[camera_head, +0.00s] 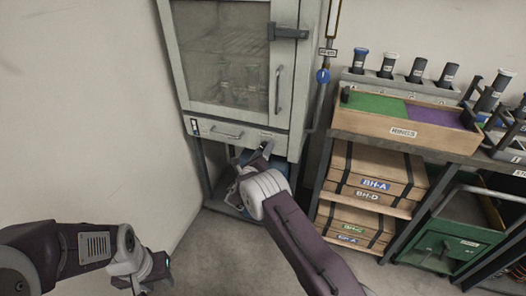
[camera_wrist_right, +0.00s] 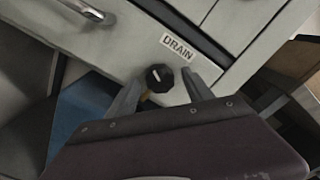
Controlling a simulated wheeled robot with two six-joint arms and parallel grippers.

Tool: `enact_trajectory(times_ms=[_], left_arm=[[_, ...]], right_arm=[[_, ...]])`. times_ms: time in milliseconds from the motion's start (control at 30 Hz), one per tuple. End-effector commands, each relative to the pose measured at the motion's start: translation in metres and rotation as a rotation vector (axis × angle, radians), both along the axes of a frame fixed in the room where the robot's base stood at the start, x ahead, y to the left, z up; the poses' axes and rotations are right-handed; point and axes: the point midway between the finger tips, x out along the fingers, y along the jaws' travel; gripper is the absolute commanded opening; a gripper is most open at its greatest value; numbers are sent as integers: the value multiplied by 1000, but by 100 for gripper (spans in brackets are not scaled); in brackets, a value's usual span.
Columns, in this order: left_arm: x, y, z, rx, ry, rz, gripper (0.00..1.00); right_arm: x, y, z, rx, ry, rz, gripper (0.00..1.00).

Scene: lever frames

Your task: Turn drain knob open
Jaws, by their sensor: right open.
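The drain knob (camera_wrist_right: 159,77) is a round black knob with a pale pointer mark, on the pale cabinet front beside a "DRAIN" label (camera_wrist_right: 178,47). A small orange-yellow piece shows just below it. My right gripper (camera_wrist_right: 162,82) is open, with one finger on each side of the knob in the right wrist view; I cannot tell whether either touches it. In the head view my right gripper (camera_head: 262,152) is at the lower front of the cabinet (camera_head: 196,108), and the knob cannot be made out there. My left gripper (camera_head: 152,270) is low at left, away from the cabinet; its jaws are unclear.
A drawer (camera_head: 230,133) with a handle sits under the cabinet's glass door. A blue object (camera_wrist_right: 85,110) is below the cabinet front. At right, a bench (camera_head: 400,143) holds a wooden tray (camera_head: 375,110), with boxes (camera_head: 375,165) on shelves below. Floor is clear in front.

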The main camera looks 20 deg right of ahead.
Motion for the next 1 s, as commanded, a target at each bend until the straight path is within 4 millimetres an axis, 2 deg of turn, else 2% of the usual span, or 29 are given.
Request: enact_trajectory(times_ms=[133,300,500,1000], left_arm=[[0,0,9,0,0,0,36],[0,0,22,0,0,0,36],[0,0,29,0,0,0,36],[0,0,28,0,0,0,36]], right_arm=[[-13,10,3,-1,3,4,60],[-46,33,4,-2,3,4,60],[-71,49,1,-1,2,2,60],[-75,50,0,0,1,-1,60]])
